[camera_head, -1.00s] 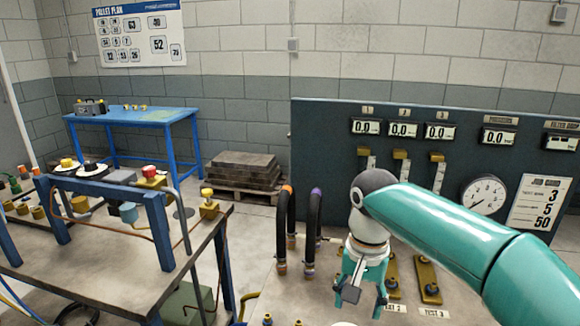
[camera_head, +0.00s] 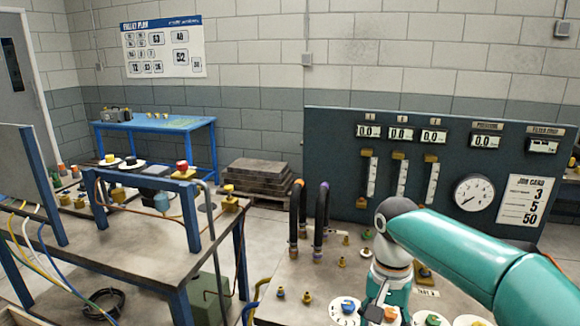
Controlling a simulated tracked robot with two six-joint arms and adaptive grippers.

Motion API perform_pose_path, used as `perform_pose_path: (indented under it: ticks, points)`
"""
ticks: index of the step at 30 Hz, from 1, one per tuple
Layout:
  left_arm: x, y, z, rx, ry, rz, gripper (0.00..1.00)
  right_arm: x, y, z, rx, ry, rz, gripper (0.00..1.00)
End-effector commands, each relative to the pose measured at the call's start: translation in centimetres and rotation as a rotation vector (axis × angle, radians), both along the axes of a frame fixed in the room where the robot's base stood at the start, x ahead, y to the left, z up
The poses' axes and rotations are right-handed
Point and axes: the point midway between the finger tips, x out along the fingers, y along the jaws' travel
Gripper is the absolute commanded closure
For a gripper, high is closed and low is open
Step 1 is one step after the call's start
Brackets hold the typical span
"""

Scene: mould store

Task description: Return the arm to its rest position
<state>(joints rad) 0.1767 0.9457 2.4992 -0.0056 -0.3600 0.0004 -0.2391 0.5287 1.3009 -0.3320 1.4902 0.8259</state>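My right arm, teal with a grey wrist joint, reaches in from the right edge over the bench in front of the gauge panel (camera_head: 335,200). My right gripper (camera_head: 376,313) points down near the bottom edge, above several round white plates with coloured fittings. Its lower end is partly cut off and blends with the fittings, so I cannot tell how its fingers stand. I see nothing held in it. My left arm and gripper are not in view.
Two black hoses (camera_head: 320,222) stand left of the gripper, with small brass fittings around them. A steel table (camera_head: 130,260) with a blue frame stands at the left. A blue bench (camera_head: 160,125) and stacked slabs (camera_head: 255,174) are farther back.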

Motion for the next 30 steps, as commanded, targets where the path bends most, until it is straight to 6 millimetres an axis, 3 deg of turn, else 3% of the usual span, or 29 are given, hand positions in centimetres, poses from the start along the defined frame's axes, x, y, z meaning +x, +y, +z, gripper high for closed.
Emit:
perform_pose_path:
  ticks: [8,14,17,21,24,27,30]
  points:
    - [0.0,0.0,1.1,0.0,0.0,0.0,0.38,-3.1,-2.2,-7.4,-0.014,0.219,-0.032,0.41]
    - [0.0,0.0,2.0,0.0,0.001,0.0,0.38,-7.2,-2.3,-15.4,0.052,0.355,-0.02,0.41]
    - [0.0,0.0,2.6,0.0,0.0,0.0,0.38,-11.0,-1.4,-20.8,0.134,0.41,0.003,0.41]
    - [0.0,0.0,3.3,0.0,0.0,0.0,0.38,-17.8,1.2,-27.6,0.291,0.411,0.044,0.41]
    - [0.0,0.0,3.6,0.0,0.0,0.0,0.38,-21.8,3.1,-30.3,0.375,0.354,0.072,0.41]
    - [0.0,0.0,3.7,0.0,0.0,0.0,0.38,-24.4,4.6,-31.9,0.422,0.257,0.111,0.41]
    - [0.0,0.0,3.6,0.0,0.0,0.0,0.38,-25.2,5.4,-32.6,0.43,0.134,0.165,0.41]
